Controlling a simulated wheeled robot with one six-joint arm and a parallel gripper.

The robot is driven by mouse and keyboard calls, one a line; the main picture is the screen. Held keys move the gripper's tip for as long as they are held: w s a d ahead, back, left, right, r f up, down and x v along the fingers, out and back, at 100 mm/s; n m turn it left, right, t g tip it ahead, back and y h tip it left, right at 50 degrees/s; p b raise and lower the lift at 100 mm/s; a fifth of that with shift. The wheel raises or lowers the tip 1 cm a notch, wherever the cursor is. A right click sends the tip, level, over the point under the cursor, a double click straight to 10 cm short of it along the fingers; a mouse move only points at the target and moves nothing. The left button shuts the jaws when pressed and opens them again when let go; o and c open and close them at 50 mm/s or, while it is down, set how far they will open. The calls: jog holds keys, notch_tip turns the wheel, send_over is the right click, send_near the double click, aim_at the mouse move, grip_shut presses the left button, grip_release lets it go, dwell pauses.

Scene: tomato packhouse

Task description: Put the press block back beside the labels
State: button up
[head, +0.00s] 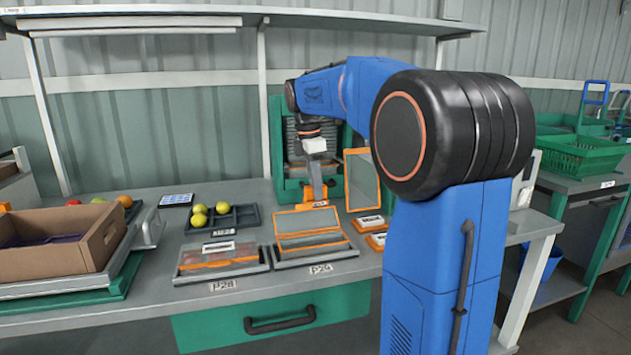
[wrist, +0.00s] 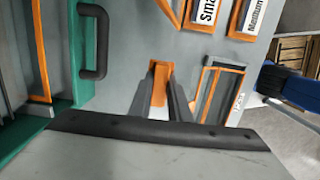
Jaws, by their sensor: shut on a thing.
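The press block, an orange block, is between the fingers of my gripper (wrist: 161,72) in the wrist view, where the block (wrist: 159,84) shows clearly. I cannot tell whether the block touches the bench. The labels lie in orange-edged holders to the right: the "Small" label (wrist: 206,11) and the "Medium" label (wrist: 262,11). They also show in the head view (head: 370,222), just right of the tray marked P24.
The P24 tray (head: 341,251) and the P28 tray (head: 180,272) lie at the bench front. A divided dark tray (head: 243,218) with tomatoes stands behind. A green cabinet (head: 277,150) stands at the back. A cardboard box (head: 62,262) is at left. Bare bench shows around the gripper.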

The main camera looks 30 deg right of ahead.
aim_at(316, 205)
jog(key=shift+f, duration=2.4)
jog(key=shift+f, duration=0.4)
jog(key=o, duration=1)
jog(key=c, duration=0.4)
jog(key=shift+o, duration=0.2)
jog(key=shift+r, duration=0.1)
jog(key=shift+r, duration=3.4)
